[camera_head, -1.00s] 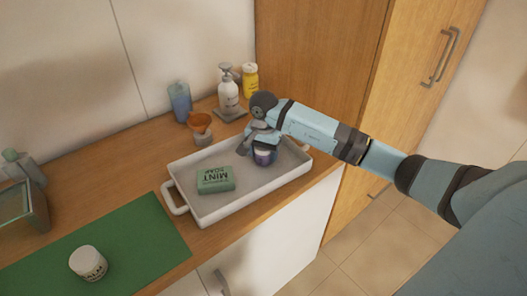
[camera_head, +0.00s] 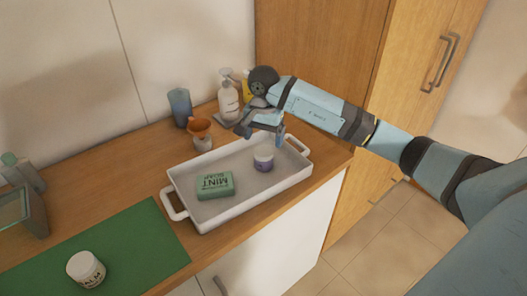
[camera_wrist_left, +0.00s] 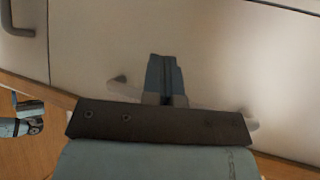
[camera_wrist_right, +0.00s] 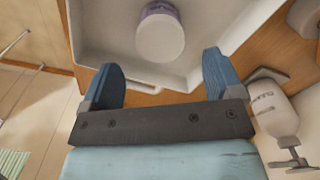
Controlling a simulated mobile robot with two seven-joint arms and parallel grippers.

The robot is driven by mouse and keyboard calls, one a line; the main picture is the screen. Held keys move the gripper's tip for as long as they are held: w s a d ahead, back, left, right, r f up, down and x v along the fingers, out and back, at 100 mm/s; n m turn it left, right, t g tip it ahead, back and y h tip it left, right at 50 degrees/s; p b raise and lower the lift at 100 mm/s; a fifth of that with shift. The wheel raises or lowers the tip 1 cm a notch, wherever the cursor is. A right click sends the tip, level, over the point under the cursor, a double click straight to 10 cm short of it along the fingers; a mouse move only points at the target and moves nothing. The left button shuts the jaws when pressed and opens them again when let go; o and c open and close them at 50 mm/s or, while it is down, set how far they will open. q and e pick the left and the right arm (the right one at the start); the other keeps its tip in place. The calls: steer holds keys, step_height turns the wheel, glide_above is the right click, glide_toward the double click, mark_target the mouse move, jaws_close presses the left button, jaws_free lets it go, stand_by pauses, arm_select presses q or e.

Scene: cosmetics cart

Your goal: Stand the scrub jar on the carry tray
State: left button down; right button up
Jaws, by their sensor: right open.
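The scrub jar (camera_head: 263,159), purple with a pale lid, stands upright inside the white carry tray (camera_head: 250,210), right of the green mint soap (camera_head: 215,185). Its label is too small to read. The right wrist view shows the jar (camera_wrist_right: 160,35) from above, on the tray floor. My right gripper (camera_head: 263,134) is open and empty, above and behind the jar, apart from it. Its two fingers (camera_wrist_right: 162,78) are wide apart in the right wrist view. My left gripper (camera_wrist_left: 165,75) has its fingers together with nothing between them, in front of a pale cabinet front.
A white balm jar (camera_head: 86,268) stands on the green mat (camera_head: 140,240) at the left. A wooden cabinet (camera_head: 315,50) rises behind.

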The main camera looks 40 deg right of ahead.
mark_target(263, 151)
steer(key=shift+r, duration=2.05)
